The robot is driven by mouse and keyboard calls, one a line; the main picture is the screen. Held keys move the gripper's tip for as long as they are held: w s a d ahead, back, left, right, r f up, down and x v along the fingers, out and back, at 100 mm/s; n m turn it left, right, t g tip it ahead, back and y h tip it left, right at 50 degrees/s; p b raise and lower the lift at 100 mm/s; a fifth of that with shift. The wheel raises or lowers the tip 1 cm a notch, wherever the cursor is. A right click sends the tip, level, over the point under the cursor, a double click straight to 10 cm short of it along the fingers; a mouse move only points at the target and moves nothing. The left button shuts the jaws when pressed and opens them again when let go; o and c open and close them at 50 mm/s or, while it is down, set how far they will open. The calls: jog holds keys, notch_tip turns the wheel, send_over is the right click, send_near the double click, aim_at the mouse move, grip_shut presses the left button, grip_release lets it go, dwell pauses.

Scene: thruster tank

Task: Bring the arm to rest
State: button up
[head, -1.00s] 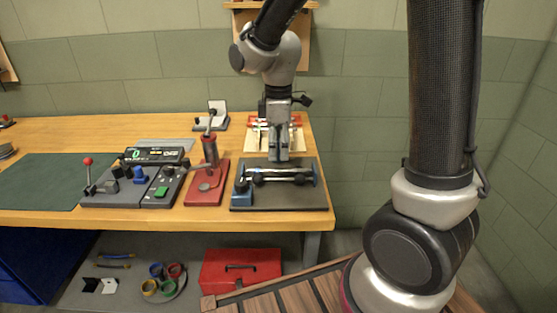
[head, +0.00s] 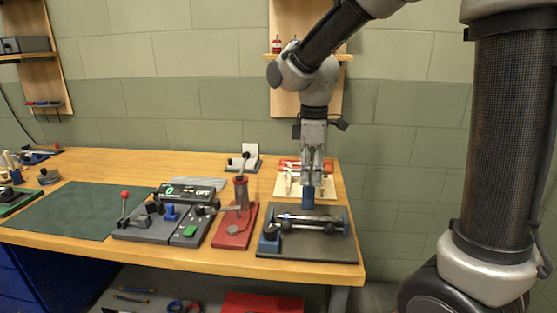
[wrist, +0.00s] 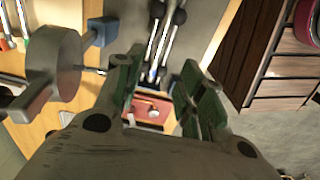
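My gripper (head: 312,182) points down above the dark fixture board (head: 325,246) at the right end of the workbench. In the wrist view its two green-padded fingers (wrist: 162,100) stand apart with nothing held between them. The fixture's rod (head: 308,219) lies across the board below the fingertips, and rods (wrist: 163,35) also show in the wrist view. A blue piece (head: 308,197) shows just under the fingertips in the head view; I cannot tell whether it touches them. A blue block (head: 268,243) sits at the board's left.
Left of the fixture stand a red lever press (head: 236,222), a grey control panel (head: 165,224) and a green mat (head: 82,208). A tan board (head: 290,181) with red parts lies behind. A wall shelf panel (head: 283,92) rises behind my arm. A red toolbox (head: 262,303) is below.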

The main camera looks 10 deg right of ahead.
jog(key=s+d+r+m+t, duration=0.2)
jog(key=s+d+r+m, duration=0.1)
jog(key=s+d+m, duration=0.4)
jog(key=s+d+r+m+t, duration=0.2)
jog(key=s+d+m, duration=0.5)
jog(key=s, duration=0.5)
jog(key=shift+d+r, duration=0.45)
jog(key=shift+r, duration=0.2)
